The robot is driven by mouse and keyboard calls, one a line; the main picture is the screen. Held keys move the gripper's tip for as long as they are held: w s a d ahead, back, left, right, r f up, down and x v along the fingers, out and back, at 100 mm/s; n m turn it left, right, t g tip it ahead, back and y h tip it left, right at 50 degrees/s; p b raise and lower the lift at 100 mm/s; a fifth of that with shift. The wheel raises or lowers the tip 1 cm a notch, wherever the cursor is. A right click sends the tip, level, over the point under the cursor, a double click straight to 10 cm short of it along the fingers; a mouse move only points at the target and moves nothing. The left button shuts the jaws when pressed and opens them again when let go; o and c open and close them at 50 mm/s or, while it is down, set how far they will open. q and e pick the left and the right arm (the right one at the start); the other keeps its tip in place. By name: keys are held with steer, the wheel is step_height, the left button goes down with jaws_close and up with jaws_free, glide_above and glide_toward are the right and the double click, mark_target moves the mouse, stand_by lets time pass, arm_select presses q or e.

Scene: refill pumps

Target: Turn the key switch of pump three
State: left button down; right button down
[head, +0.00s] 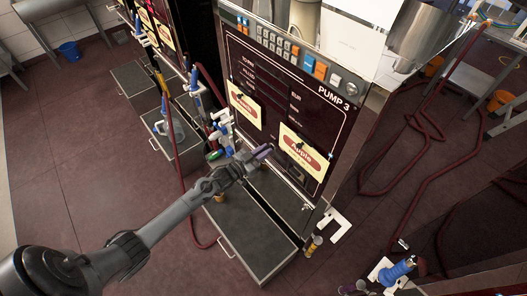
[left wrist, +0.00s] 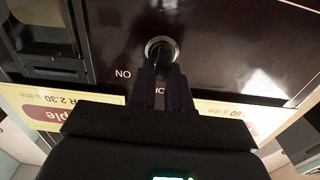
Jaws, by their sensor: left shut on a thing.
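Pump three (head: 270,75) is a dark cabinet marked "PUMP 3" in the head view, with a button row along its top. My left gripper (head: 264,152) reaches its front panel, just left of the right yellow price card. In the left wrist view the key switch (left wrist: 161,41) is a round metal ring in the dark panel. Its key (left wrist: 161,58) is between the fingers of my left gripper (left wrist: 161,75), which are shut on it. Panel letters "NO" show beside it; other lettering is partly hidden by the fingers. In the head view the gripper hides the switch.
Two yellow price cards (head: 245,104) (head: 305,152) hang on the panel. Blue-handled nozzles (head: 218,128) and a red hose (head: 184,190) are to the left. A dark tray (head: 245,232) juts out below. Red floor is open at the left.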

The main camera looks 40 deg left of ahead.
arm_select(q)
steer(key=m, duration=0.7)
steer(key=d+m+b, duration=0.1)
steer(key=m, duration=0.3)
steer(key=shift+s+f, duration=0.1)
steer(key=shift+f, duration=0.2)
steer(key=shift+m, duration=0.3)
steer(key=shift+s, duration=0.1)
steer(key=c, duration=1.5)
jaws_free()
steer(key=o, duration=0.3)
steer(key=shift+o, duration=0.2)
steer(key=s+a, duration=0.2)
steer(key=s, duration=0.8)
steer(key=shift+s+p, duration=0.25)
steer(key=shift+p, duration=0.15)
